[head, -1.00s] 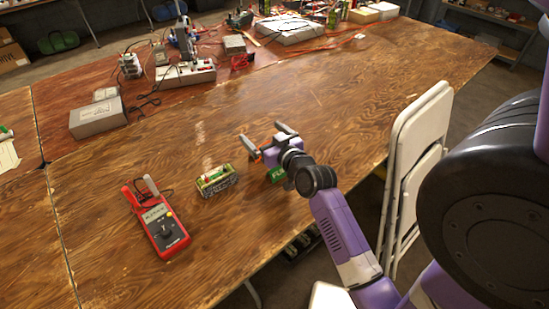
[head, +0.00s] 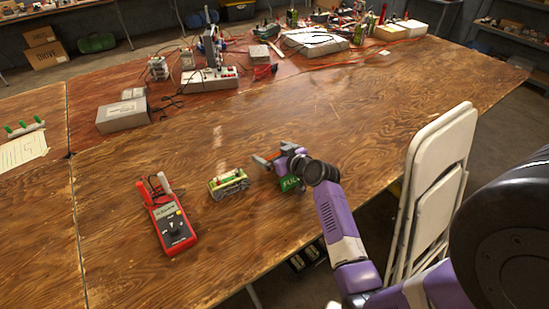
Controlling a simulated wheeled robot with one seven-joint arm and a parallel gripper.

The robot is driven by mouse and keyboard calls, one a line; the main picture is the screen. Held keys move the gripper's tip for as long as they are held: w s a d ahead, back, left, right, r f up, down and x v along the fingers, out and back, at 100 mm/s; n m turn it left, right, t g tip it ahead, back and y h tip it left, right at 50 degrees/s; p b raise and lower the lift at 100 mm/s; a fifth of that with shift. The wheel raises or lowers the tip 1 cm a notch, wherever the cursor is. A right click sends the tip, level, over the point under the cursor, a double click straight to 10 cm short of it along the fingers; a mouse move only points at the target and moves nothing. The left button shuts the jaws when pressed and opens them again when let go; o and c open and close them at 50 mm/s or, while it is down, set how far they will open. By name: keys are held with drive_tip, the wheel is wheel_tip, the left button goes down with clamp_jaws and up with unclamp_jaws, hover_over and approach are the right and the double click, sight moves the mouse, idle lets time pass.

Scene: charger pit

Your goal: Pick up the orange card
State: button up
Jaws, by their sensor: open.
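I cannot make out a clear orange card. A small orange-red patch shows at the fingers of my gripper (head: 274,156); I cannot tell whether it is a card or part of the gripper. My gripper is open, low over the wooden table (head: 330,120), right of a small green-and-yellow device (head: 228,183). A green tag (head: 289,184) with white letters shows just below the gripper, partly hidden by it. The gripper's own body hides what is directly under it.
A red multimeter (head: 172,222) with its probes lies left of the small device. A white folding chair (head: 437,185) stands at the table's right edge. Electronics and a grey box (head: 121,114) occupy the back. The table's middle behind the gripper is clear.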

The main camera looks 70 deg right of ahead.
drive_tip(key=shift+x, duration=0.8)
drive_tip(key=shift+c, duration=0.2)
drive_tip(key=c, duration=1.4)
drive_tip(key=shift+o, duration=0.2)
